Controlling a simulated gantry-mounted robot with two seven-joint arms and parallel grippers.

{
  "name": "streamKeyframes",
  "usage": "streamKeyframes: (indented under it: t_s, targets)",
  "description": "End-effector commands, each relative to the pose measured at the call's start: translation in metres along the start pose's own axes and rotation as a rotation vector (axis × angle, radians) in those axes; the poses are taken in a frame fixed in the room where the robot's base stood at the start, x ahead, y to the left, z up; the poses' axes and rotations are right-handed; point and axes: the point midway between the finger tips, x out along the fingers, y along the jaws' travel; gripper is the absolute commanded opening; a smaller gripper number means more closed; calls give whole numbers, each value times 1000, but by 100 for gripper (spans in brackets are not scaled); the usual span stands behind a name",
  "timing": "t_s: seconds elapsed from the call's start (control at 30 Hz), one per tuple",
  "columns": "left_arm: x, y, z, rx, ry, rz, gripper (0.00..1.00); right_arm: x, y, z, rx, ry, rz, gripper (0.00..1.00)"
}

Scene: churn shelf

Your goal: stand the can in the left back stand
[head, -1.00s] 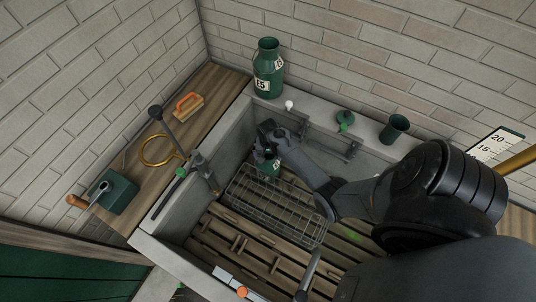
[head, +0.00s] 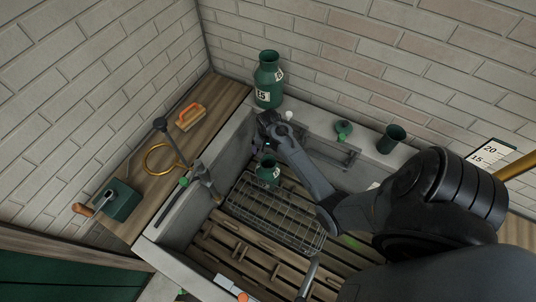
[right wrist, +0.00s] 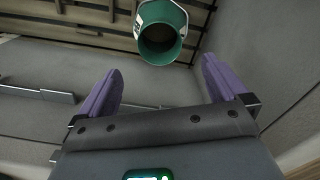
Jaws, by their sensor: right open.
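A small green can (head: 268,173) with a pale label stands upright at the back left of the stone trough, by the far end of the wire rack (head: 290,228). Whether a stand holds its base is hidden. My right gripper (head: 266,128) is open and empty, above and behind the can, near the trough's back wall. In the right wrist view the can's open mouth (right wrist: 160,42) shows beyond the two spread purple fingers (right wrist: 162,68), apart from them. My left gripper is not in view.
A green lid (head: 343,131) and a green cup (head: 391,139) stand farther right. A tap (head: 203,178) juts over the trough's left side. Wooden slats line the trough.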

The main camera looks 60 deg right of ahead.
Motion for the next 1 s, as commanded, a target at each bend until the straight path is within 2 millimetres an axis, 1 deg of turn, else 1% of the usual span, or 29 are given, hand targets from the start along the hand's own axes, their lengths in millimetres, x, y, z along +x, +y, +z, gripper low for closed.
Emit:
streamKeyframes:
  t_s: [0.07, 0.17, 0.27, 0.37, 0.47, 0.5, 0.57, 0.6, 0.7, 0.8, 0.83, 0.9, 1.0]
  targets:
    - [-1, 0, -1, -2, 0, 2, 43, -7, 1, 2, -16, 8, 3, 100]
    - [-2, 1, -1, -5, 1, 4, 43, -16, 4, 8, -87, 43, 11, 100]
    - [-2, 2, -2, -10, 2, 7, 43, -29, 6, 26, -235, 106, 23, 100]
    - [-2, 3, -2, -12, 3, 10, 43, -45, 6, 61, -450, 173, 28, 100]
    - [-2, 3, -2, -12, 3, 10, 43, -64, 5, 112, -692, 225, 12, 100]
    - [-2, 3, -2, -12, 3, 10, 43, -72, 5, 134, -786, 240, -1, 100]
    - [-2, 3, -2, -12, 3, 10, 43, -85, 7, 168, -916, 255, -25, 100]
    - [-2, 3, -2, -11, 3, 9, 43, -94, 8, 189, -994, 263, -44, 100]
    - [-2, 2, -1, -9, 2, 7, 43, -115, 14, 235, -1156, 273, -95, 100]
    - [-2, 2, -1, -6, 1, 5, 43, -133, 19, 267, -1262, 279, -140, 100]
    - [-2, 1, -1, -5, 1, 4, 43, -137, 21, 274, -1284, 279, -151, 100]
    - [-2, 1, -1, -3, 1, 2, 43, -144, 23, 285, -1320, 281, -169, 100]
    - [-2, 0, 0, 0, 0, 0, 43, -148, 24, 292, -1341, 282, -180, 100]
